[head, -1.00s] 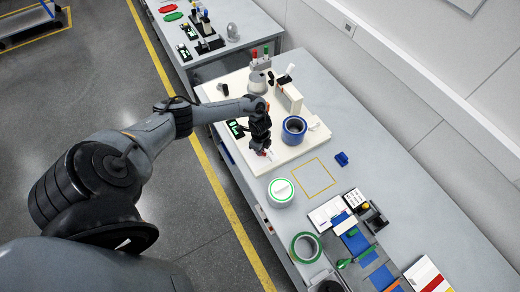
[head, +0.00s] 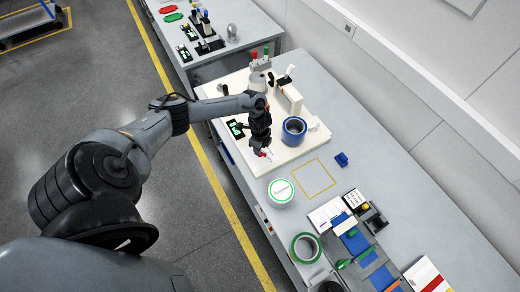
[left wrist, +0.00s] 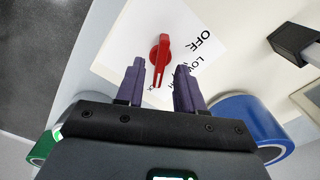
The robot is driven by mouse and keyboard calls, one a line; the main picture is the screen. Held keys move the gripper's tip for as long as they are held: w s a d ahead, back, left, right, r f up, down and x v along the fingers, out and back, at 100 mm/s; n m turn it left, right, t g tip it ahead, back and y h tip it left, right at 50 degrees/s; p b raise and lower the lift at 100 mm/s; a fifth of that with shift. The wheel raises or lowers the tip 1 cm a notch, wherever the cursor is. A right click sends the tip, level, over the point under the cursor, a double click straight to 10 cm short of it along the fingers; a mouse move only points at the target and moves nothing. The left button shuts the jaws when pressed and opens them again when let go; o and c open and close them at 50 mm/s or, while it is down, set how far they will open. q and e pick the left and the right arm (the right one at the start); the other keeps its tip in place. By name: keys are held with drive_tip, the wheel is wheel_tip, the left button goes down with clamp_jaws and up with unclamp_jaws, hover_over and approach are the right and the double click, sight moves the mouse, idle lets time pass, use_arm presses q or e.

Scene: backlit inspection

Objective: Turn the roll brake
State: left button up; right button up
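The roll brake is a red knob (left wrist: 161,58) with a pointed lever, on a white plate (left wrist: 135,28) printed OFF and LOW, with more lettering partly hidden. In the left wrist view, the lever points down towards my left gripper (left wrist: 158,75). The fingers are open, one on each side of the lever's lower end, with visible gaps and no clear contact. In the head view, my left gripper (head: 262,153) is low over the near edge of the cream machine base (head: 285,160), mostly hiding the knob. My right gripper is not seen.
A blue roll (head: 294,130) sits on the base just right of my gripper. A small display (head: 235,129) is to its left. A white round container (head: 281,191) and a green tape roll (head: 305,247) stand nearer on the grey bench. A yellow-outlined square (head: 314,179) is empty.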

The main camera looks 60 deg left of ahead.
use_arm(q)
wheel_tip(320, 180, up, 8)
drive_tip(key=shift+r, duration=0.2)
idle(0.5)
